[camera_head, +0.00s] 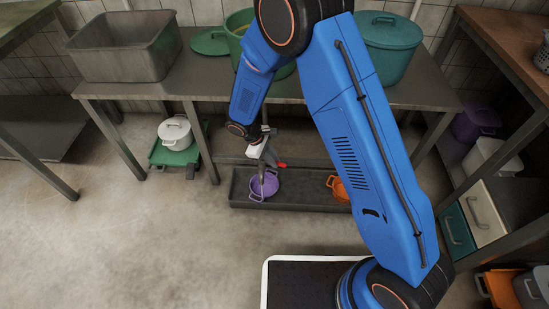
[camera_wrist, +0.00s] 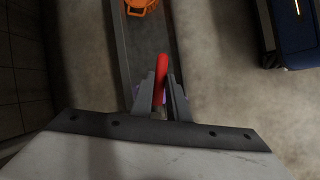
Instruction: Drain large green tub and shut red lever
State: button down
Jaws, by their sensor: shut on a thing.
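The large green tub (camera_head: 236,22) stands on the metal table, partly hidden behind my blue arm. A thin grey pipe (camera_head: 265,116) shows below the table edge near my gripper. My gripper (camera_head: 269,158) is low in front of the table, above the purple pot (camera_head: 265,187). The red lever (camera_head: 281,164) sticks out beside my fingers. In the wrist view the red lever (camera_wrist: 160,78) stands between the two grey fingers of my gripper (camera_wrist: 161,92), which are shut on it. The valve body is hidden. I cannot tell whether liquid is flowing.
A long dark trough (camera_head: 300,202) on the floor holds the purple pot and an orange pot (camera_head: 338,186). A green lid (camera_head: 209,41), a teal tub (camera_head: 389,45) and a metal basin (camera_head: 125,48) stand on the table. The floor at left is clear.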

jog(key=shift+s+a+m+g+y, duration=0.1)
jog(key=shift+s+a+m+g, duration=0.3)
jog(key=shift+m, duration=0.75)
jog(key=shift+s+a+m+g+y, duration=0.1)
jog(key=shift+s+a+m+g, duration=0.4)
jog(key=shift+m, duration=0.6)
jog(key=shift+s+a+m+g+y, duration=0.1)
jog(key=shift+s+a+m+g, duration=0.3)
jog(key=shift+m, duration=0.75)
jog(key=shift+d, duration=0.15)
jog(key=c, duration=1.7)
grip_release()
jog(key=shift+w+r, duration=0.1)
jog(key=shift+v, duration=3.65)
jog(key=shift+w, duration=0.1)
